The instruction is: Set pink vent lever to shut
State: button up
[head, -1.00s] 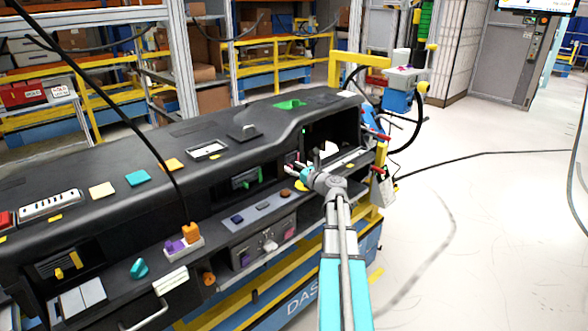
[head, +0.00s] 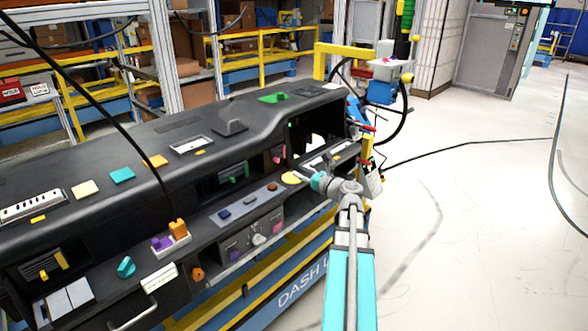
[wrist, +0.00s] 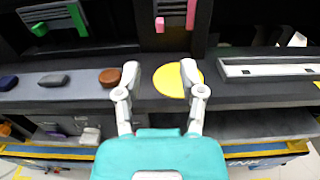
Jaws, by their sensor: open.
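The pink vent lever (head: 277,159) sits in a dark vent in the dashboard front, left of the open lit bay. In the wrist view the pink lever (wrist: 160,24) hangs low on a pink-striped vent panel at the top centre. My gripper (head: 308,175) is to the right of the lever in the head view, apart from it. In the wrist view my gripper (wrist: 160,72) has its two fingers spread and empty, below the lever in the picture. Its fingertips in the head view are small and hard to make out.
A yellow disc (wrist: 176,80) lies on the ledge between and beyond the fingers. A brown knob (wrist: 110,77) is just left of them. A green vent lever (head: 233,177) is farther left. A white-framed slot (wrist: 268,68) is at the right.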

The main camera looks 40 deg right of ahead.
jog(key=shift+s, duration=0.8)
